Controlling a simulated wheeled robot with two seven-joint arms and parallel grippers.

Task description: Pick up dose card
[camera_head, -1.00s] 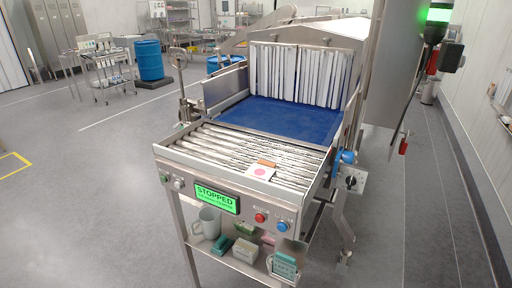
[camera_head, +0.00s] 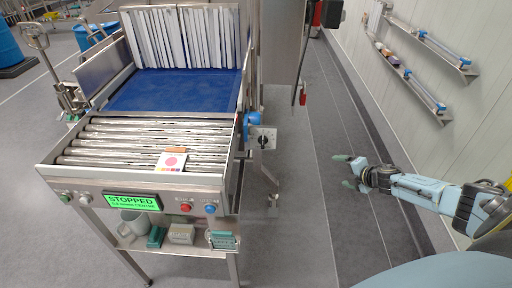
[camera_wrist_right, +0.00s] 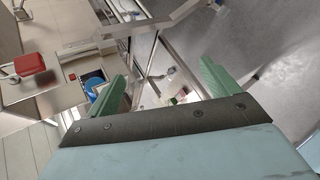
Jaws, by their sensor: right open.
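The dose card (camera_head: 171,162) is a small white card with a pink-red round spot and a coloured strip along its front edge. It lies near the front edge of the roller bed (camera_head: 110,143), touching or close to a small orange-brown block (camera_head: 176,150). My right gripper (camera_head: 346,173) is open and empty, in the air over the floor, well to the right of the conveyor. Its two green fingers (camera_wrist_right: 161,88) stand apart in the right wrist view, where I cannot make out the card. My left gripper is not in view.
The control panel shows a green STOPPED display (camera_head: 132,201), with red and blue buttons. A shelf below holds a mug (camera_head: 132,224) and boxes. A switch box (camera_head: 262,138) juts from the conveyor's right side. Wall shelves (camera_head: 432,52) stand right. Floor between is clear.

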